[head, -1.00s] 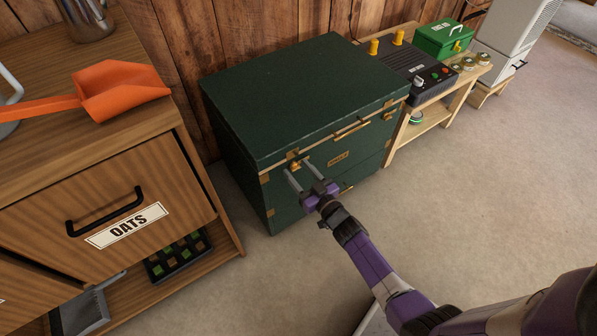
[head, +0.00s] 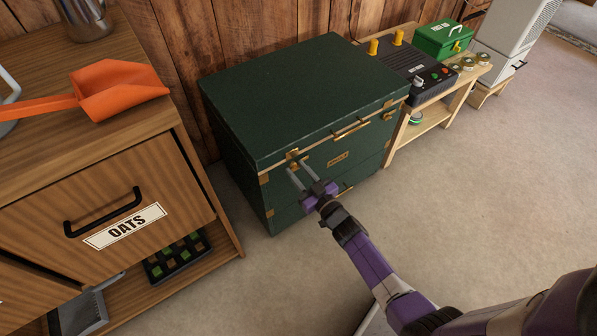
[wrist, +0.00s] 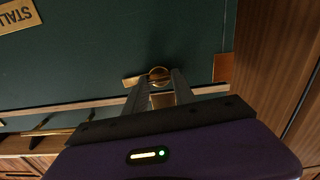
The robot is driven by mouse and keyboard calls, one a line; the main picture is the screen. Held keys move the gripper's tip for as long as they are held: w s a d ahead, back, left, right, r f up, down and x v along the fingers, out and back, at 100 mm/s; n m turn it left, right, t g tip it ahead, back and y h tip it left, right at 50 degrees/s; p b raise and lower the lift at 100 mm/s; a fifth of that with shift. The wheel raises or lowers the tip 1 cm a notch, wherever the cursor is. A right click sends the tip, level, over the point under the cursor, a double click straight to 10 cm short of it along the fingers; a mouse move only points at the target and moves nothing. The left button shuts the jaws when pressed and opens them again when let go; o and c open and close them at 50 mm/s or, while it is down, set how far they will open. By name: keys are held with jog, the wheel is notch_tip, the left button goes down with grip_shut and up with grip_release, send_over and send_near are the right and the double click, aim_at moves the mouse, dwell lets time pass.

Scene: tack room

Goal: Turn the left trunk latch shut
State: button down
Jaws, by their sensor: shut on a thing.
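The dark green trunk (head: 290,100) stands against the wood wall in the head view, with its lid down. Its left latch (wrist: 159,74) is a small brass turn piece on the front, near the lid seam. In the wrist view it shows a round middle and a bar lying sideways toward the nameplate. My gripper (wrist: 161,80) has its two grey fingers on either side of the latch, shut on it. In the head view my gripper (head: 297,167) is at the trunk's front left, and the fingers partly hide the latch.
The brass nameplate (head: 338,159) and the right latch (head: 388,116) are on the trunk's front. A wooden cabinet marked OATS (head: 60,190) stands close on the left, with an orange scoop (head: 120,90) on top. A low bench (head: 440,105) stands right. The floor in front is clear.

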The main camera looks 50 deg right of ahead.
jog(key=shift+a+f+n+b, duration=0.15)
jog(key=shift+n+b, duration=1.95)
jog(key=shift+n, duration=2.1)
jog(key=shift+a+f+n+b, duration=0.1)
jog(key=shift+n+b, duration=1.95)
jog(key=shift+n, duration=2.15)
jog(key=c, duration=1)
grip_release()
jog(key=shift+c, duration=0.2)
